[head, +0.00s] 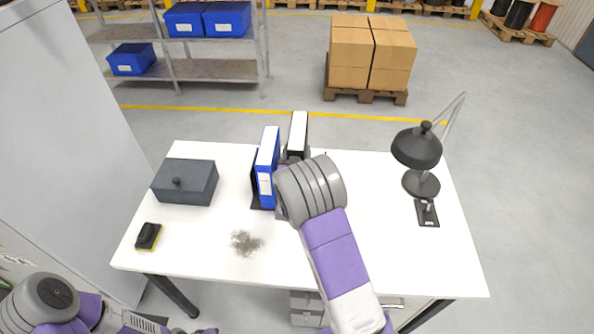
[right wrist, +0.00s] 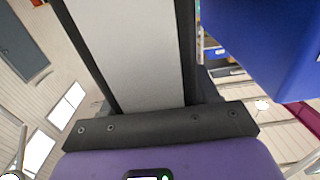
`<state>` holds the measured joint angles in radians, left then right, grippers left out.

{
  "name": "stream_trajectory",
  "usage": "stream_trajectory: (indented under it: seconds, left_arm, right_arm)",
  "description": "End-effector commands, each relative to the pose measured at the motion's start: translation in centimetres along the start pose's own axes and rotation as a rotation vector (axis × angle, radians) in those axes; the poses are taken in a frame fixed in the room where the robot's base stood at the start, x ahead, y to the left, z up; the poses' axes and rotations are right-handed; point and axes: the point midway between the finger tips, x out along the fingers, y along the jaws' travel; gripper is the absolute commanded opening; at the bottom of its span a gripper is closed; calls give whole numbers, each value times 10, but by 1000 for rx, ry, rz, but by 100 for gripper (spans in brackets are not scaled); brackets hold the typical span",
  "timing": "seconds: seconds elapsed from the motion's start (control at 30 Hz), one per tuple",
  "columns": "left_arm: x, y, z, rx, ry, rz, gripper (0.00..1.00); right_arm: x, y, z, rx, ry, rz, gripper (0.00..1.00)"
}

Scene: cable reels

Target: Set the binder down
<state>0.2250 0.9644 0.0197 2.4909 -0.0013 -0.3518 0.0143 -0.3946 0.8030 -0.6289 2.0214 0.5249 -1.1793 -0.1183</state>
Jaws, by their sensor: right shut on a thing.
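A binder with a white face and dark edges (head: 298,133) stands upright behind my right wrist. In the right wrist view its pale face (right wrist: 130,45) fills the space in front of my right gripper (right wrist: 155,102), which is shut on it. The binder's lower end is hidden, so I cannot tell whether it touches the table. A blue binder (head: 267,168) stands upright just left of it, against a black bookend (head: 255,190); its blue side also shows in the right wrist view (right wrist: 270,45). My left arm is at the lower left, with its gripper out of view.
The white table (head: 370,235) also holds a dark lidded box (head: 186,183), a black and yellow sponge or brush (head: 148,236), a grey dirt patch (head: 246,242), a black lamp (head: 418,148) and a small black device (head: 427,213). Bare tabletop lies right of my right arm.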

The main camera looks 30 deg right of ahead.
Motion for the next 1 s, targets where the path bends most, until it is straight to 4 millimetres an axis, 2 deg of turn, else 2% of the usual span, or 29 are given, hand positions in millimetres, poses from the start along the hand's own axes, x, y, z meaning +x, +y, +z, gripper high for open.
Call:
stream_trajectory:
  seconds: [0.1, 0.33, 0.57, 0.97, 1.0]
  left_arm:
    - [4, -2, 0, 0, 0, 0, 43]
    - [6, -2, 0, 0, 0, 0, 43]
    - [12, -4, -1, 0, 0, 0, 43]
    - [16, -6, -1, 0, 0, 0, 43]
    - [16, -6, -1, 0, 0, 0, 43]
  right_arm:
    - [1, 0, 17, 1, 7, 0, 0]
    - [1, 0, 31, 1, 6, 0, 0]
    - [1, 0, 62, 0, 5, 0, 0]
    - [1, 0, 66, 3, 8, 0, 0]
    - [0, 0, 69, 1, 2, 0, 61]
